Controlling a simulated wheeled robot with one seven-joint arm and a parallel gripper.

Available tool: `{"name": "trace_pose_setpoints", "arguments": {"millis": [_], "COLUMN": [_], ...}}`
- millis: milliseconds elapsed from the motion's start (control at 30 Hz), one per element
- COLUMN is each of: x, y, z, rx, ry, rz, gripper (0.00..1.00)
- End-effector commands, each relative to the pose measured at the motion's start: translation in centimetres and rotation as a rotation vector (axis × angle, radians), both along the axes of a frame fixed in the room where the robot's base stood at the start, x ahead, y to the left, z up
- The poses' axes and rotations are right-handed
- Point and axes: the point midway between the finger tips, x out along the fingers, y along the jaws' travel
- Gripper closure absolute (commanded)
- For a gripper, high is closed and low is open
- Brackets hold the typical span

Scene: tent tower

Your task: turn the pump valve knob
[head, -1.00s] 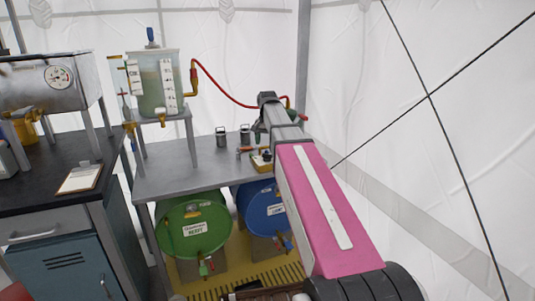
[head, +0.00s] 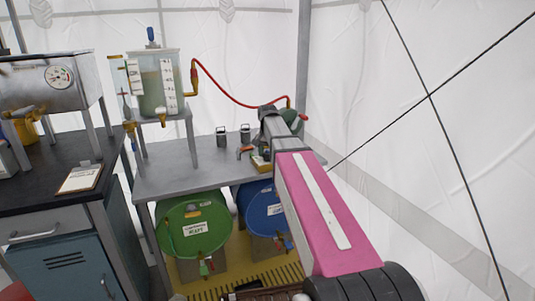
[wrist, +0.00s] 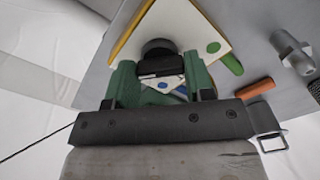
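In the wrist view, my gripper's green fingers (wrist: 160,88) stand apart. A round black knob (wrist: 158,48) sits just beyond the fingertips, roughly in line with the gap. I cannot tell whether the fingers touch the knob. In the head view, my pink arm reaches to the right end of the grey bench, and its wrist hides the fingertips. A green rounded body (head: 293,116), apparently the pump, shows behind the wrist, with a red hose (head: 230,95) running to it.
Two small metal cylinders (head: 221,137) stand on the grey bench (head: 180,172). A tank (head: 152,85) stands on a raised stand at left. Green (head: 195,222) and blue drums (head: 262,208) sit below. In the wrist view, an orange handle (wrist: 255,88) and metal fittings lie right of my gripper.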

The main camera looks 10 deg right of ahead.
Motion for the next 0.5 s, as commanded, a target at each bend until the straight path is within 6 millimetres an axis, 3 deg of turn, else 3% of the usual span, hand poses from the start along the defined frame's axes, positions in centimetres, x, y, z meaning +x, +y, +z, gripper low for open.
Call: {"name": "trace_pose_setpoints", "arguments": {"millis": [500], "x": [0.01], "y": [0.02], "z": [0.02], "rx": [0.001], "ry": [0.0], "rz": [0.132], "gripper": [0.75]}}
